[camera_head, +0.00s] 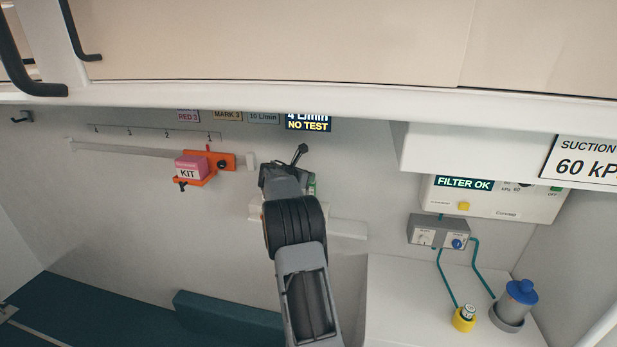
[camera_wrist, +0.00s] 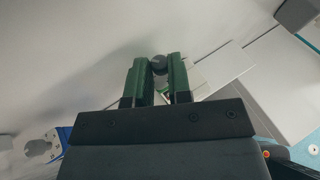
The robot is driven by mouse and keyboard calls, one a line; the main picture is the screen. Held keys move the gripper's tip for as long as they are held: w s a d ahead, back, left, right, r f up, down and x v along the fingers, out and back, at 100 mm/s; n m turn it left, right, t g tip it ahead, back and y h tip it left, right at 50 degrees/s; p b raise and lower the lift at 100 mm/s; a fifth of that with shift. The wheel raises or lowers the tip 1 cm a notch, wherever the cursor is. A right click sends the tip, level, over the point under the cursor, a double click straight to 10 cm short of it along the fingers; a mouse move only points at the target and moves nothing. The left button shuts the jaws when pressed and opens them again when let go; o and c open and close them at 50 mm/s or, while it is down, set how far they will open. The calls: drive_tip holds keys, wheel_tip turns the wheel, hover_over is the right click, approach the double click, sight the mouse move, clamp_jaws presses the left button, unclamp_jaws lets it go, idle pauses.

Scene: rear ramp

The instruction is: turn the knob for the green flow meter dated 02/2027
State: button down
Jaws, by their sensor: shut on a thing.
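My gripper (camera_head: 298,160) is at the back wall, in front of the green flow meter (camera_head: 312,185), which it mostly hides in the head view. In the wrist view, the two green-looking fingers (camera_wrist: 159,75) are shut on a dark round knob (camera_wrist: 159,63) at their tips. A small green and white part of the flow meter (camera_wrist: 164,92) shows beneath the right finger. No 02/2027 date can be read in either view. A display above (camera_head: 307,122) reads "NO TEST", and its upper line is partly cut off.
An orange bracket (camera_head: 223,160) with a pink KIT box (camera_head: 191,167) is left of my gripper. A cabinet (camera_head: 290,40) overhangs above. At right are the suction unit (camera_head: 500,200), a twin-dial box (camera_head: 440,232) with hoses, and a blue-lidded jar (camera_head: 518,295).

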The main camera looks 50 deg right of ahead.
drive_tip(key=shift+w+m+g, duration=0.2)
drive_tip(key=shift+m+g, duration=0.8)
drive_tip(key=shift+g, duration=0.15)
drive_tip(key=shift+w+m+g, duration=0.15)
drive_tip(key=shift+m+g, duration=0.85)
drive_tip(key=shift+g, duration=0.15)
drive_tip(key=shift+d+m+g+y, duration=0.1)
drive_tip(key=shift+m+g+y, duration=0.2)
drive_tip(key=shift+g, duration=0.1)
drive_tip(key=c, duration=1)
unclamp_jaws()
drive_tip(key=shift+c, duration=0.2)
drive_tip(key=b+v, duration=0.1)
drive_tip(key=v, duration=1.3)
